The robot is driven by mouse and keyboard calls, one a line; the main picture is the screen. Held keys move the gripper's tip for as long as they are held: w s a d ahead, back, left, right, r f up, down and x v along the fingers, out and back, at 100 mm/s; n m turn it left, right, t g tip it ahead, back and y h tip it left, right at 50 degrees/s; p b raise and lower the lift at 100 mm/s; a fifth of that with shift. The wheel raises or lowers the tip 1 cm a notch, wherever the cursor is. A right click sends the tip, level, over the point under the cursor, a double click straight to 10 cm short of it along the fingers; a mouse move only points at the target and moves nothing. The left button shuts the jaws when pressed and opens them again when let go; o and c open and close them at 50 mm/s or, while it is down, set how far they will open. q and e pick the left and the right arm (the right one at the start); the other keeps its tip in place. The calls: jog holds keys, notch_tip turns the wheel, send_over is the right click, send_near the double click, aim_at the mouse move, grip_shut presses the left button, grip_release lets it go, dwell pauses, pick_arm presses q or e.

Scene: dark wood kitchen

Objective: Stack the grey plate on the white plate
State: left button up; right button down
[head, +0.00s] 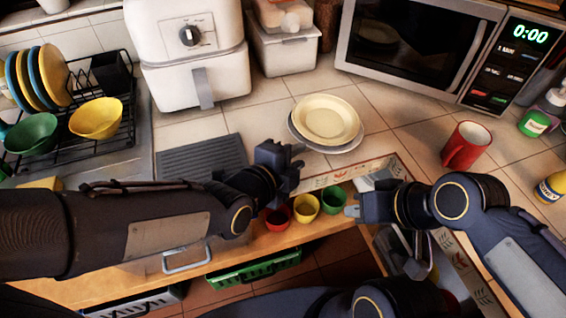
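A cream-white plate (328,118) lies on top of a pale grey plate (346,149) on the tiled counter, in the middle of the view. Only the grey plate's rim shows below and beside the cream one. My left gripper (298,157) is just in front of the plates, at their lower left, apart from the cream plate. Its fingers look parted, with nothing between them. My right gripper (352,205) is lower and to the right, in front of the counter edge near the cups. Its small fingertips do not show clearly whether it is open.
Red (277,217), yellow (306,208) and green (334,199) cups stand below the plates. A red mug (465,146) is at right, under the microwave (420,45). A white air fryer (192,50) and a dish rack (75,140) are at left. A drawer (405,255) is open.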

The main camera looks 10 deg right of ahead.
pick_arm(q)
jog(key=p+v, duration=0.1)
jog(key=v, duration=0.4)
